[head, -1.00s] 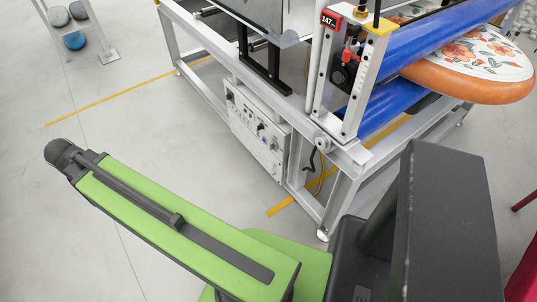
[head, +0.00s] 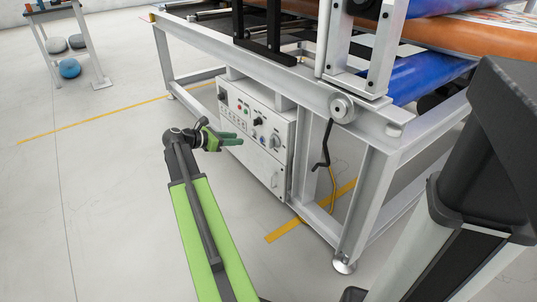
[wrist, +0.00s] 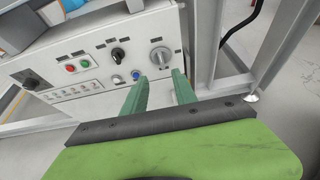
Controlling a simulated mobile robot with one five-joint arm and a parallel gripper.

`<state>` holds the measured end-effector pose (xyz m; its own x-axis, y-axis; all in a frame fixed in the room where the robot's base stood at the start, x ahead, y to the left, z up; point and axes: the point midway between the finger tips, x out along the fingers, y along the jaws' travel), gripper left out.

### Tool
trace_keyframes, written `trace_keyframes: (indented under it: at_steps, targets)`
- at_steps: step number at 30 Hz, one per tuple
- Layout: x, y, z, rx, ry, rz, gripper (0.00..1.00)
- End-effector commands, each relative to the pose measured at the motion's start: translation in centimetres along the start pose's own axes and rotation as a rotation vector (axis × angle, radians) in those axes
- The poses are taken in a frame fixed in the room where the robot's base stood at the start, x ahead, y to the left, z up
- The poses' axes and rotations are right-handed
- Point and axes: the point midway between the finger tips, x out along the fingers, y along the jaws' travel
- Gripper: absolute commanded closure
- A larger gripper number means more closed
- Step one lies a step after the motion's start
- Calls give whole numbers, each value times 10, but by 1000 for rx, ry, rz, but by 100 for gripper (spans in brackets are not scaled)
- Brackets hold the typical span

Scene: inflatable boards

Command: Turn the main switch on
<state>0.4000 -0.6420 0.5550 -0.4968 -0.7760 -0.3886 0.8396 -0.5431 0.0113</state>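The white control box (head: 262,165) is mounted under the machine frame, with its panel facing me. In the wrist view the panel (wrist: 95,62) carries a large grey rotary switch (wrist: 161,57) at the right, a black rotary knob (wrist: 119,56), a blue button (wrist: 136,75), and red and green buttons. I cannot read which one is labelled as the main switch. My gripper (wrist: 160,77) has its two green fingers apart, with nothing between them. The fingertips point at the panel just below the grey switch. In the head view my gripper (head: 232,139) is in front of the panel.
Blue rollers (head: 420,80) lie above. The floor at left is clear.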

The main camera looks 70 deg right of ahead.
Motion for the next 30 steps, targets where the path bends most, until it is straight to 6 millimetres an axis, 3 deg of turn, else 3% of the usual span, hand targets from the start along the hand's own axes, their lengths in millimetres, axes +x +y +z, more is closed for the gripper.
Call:
trace_keyframes:
  at_steps: [8,24,30]
  targets:
    - [15,0,0,-12,-8,-4,66]
    - [143,0,-2,-10,-6,-4,66]
    - [171,0,0,-11,-6,-2,66]
